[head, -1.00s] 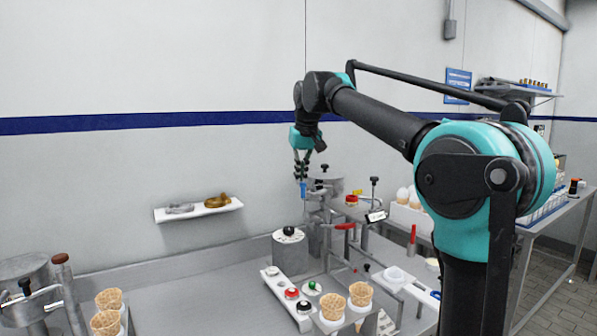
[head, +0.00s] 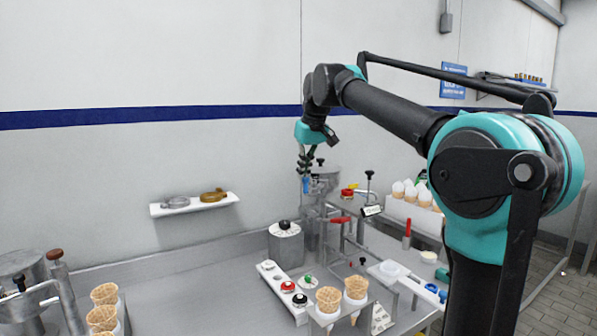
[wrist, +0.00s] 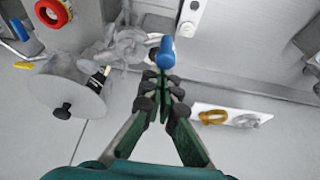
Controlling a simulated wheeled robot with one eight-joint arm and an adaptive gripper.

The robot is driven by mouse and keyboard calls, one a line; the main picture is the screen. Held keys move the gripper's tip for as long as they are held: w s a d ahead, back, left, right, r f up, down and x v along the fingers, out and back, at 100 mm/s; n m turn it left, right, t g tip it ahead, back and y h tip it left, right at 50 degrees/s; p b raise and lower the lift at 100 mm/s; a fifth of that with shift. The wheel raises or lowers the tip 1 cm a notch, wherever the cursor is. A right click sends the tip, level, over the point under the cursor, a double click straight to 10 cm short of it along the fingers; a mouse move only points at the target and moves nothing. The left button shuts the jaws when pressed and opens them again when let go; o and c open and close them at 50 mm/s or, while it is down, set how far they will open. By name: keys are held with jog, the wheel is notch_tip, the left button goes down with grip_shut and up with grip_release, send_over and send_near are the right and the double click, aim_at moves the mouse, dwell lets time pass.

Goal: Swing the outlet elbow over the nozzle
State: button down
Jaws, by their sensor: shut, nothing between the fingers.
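My gripper (head: 305,172) points down above the pipework left of the metal tank (head: 327,180). In the wrist view, its fingers (wrist: 163,78) are closed together with nothing between them. A blue rounded grip (wrist: 166,52), which seems to belong to the outlet elbow, lies just beyond the fingertips. It also shows below the fingers in the head view (head: 306,185). I cannot tell whether the fingers touch it. Grey pipes (head: 323,215) stand below it. The nozzle cannot be picked out clearly among the pipework.
A red lever (head: 340,220) and a red-topped fitting (head: 347,194) are close to the pipes. A grey canister (head: 286,243) and a white button strip (head: 280,284) stand in front. Waffle cones (head: 328,299) are near the front. A wall shelf (head: 195,205) is at left.

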jog(key=s+d+n+g+y, duration=0.1)
jog(key=d+n+g+y, duration=0.15)
jog(key=d+n, duration=0.7)
jog(key=w+d+n+g, duration=0.1)
jog(key=w+d+n, duration=0.2)
jog(key=w+d, duration=0.5)
jog(key=shift+d+h, duration=0.35)
jog(key=shift+h, duration=0.1)
jog(key=shift+n, duration=0.25)
dwell(0.4)
